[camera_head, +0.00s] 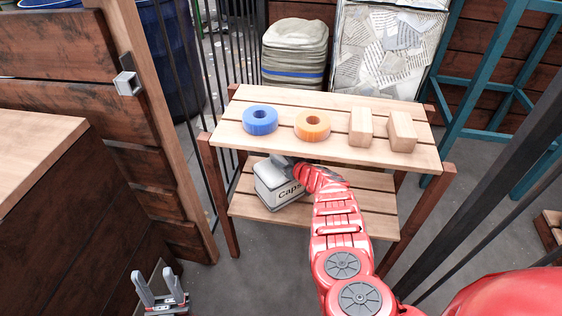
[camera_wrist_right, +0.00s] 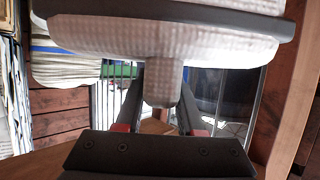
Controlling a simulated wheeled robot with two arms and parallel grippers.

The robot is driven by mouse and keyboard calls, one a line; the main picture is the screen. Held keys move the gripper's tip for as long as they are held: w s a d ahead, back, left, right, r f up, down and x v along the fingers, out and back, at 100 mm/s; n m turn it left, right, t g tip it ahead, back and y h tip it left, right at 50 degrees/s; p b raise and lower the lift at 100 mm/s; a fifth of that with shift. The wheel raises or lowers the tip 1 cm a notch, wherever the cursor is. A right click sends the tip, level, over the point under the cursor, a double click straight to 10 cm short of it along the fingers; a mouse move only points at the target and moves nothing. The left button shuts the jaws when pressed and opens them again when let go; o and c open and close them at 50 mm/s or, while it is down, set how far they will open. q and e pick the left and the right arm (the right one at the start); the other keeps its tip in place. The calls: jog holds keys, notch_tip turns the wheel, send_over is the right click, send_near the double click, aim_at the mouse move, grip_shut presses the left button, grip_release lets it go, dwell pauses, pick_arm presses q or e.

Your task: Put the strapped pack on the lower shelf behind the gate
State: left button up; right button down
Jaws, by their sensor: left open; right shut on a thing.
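My left gripper (camera_head: 156,279) is open and empty, low by the wooden gate (camera_head: 160,150).
The upper shelf (camera_head: 285,147) bears a blue ring (camera_head: 260,120), an orange ring (camera_head: 312,125) and two wooden blocks (camera_head: 361,127) (camera_head: 402,131). The lower shelf's right part is bare beyond my arm. A wooden counter (camera_head: 35,150) stands left, a teal frame (camera_head: 500,70) right.

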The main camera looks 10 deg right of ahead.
aim_at(283, 161)
jog(key=c, duration=0.5)
grip_release()
jog(key=shift+f, duration=0.1)
jog(key=shift+s+r, duration=0.15)
jog(key=shift+r, duration=0.05)
jog(key=p+v, duration=0.3)
jog(key=shift+r, duration=0.25)
jog(key=shift+f+p+v, duration=0.15)
jog(key=shift+p+v, duration=0.65)
jog(key=shift+v, duration=1.35)
jog(key=shift+f+p+v, duration=0.15)
jog(key=shift+p+v, duration=0.6)
jog(key=shift+v, duration=1.35)
jog(key=shift+d, duration=0.2)
